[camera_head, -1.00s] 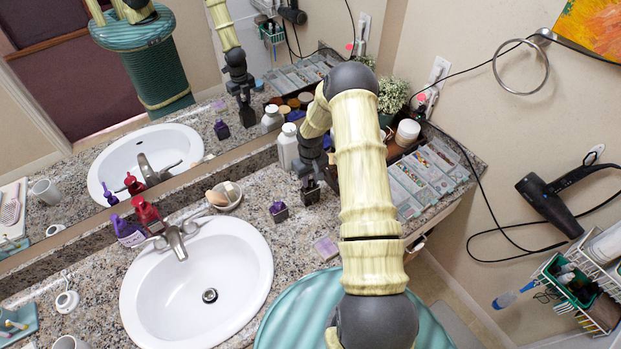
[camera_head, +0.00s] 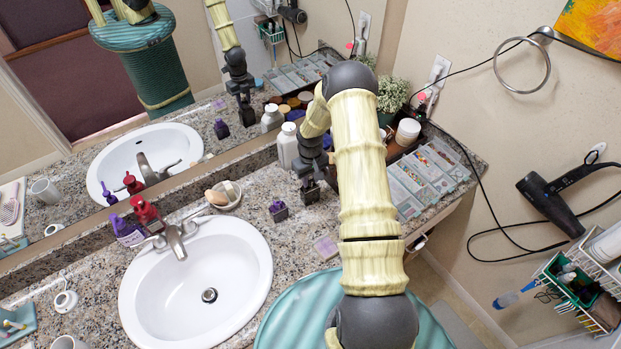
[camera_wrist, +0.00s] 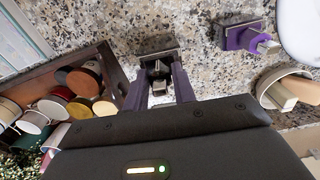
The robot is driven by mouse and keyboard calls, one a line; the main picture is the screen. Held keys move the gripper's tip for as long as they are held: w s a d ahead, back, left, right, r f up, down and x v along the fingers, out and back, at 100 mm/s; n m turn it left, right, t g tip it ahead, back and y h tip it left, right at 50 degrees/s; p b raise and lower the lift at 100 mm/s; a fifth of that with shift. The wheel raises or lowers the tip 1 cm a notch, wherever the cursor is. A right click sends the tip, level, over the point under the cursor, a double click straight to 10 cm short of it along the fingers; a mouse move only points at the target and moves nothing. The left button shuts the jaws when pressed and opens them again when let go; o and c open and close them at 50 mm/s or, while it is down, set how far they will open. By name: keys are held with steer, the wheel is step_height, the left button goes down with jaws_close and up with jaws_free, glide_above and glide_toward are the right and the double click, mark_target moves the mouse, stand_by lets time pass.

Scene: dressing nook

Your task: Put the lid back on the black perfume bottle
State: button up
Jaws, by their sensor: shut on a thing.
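The black perfume bottle (camera_head: 310,196) stands on the granite counter directly below my gripper (camera_head: 312,184). In the wrist view the bottle (camera_wrist: 155,45) shows as a dark rectangular block just beyond my fingertips (camera_wrist: 159,80). My gripper is shut on a small dark piece (camera_wrist: 159,68), which looks like the lid, in line with the bottle. I cannot tell whether the lid touches or sits on the bottle. A purple bottle (camera_head: 278,210) stands apart to the left; it also shows in the wrist view (camera_wrist: 240,37), with a silvery top.
A white bottle (camera_head: 287,146) stands close behind my gripper. The wooden tray of jars (camera_wrist: 108,62) is beside it, with palettes (camera_head: 425,180) to the right. The soap dish (camera_head: 225,197) and sink (camera_head: 245,265) lie left. A pale purple item (camera_head: 325,247) lies in front.

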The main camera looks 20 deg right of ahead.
stand_by(0.4)
steer(key=o, duration=1.6)
steer(key=shift+r, duration=0.1)
steer(key=shift+r+p, duration=2)
steer(key=shift+r, duration=1.4)
jaws_close()
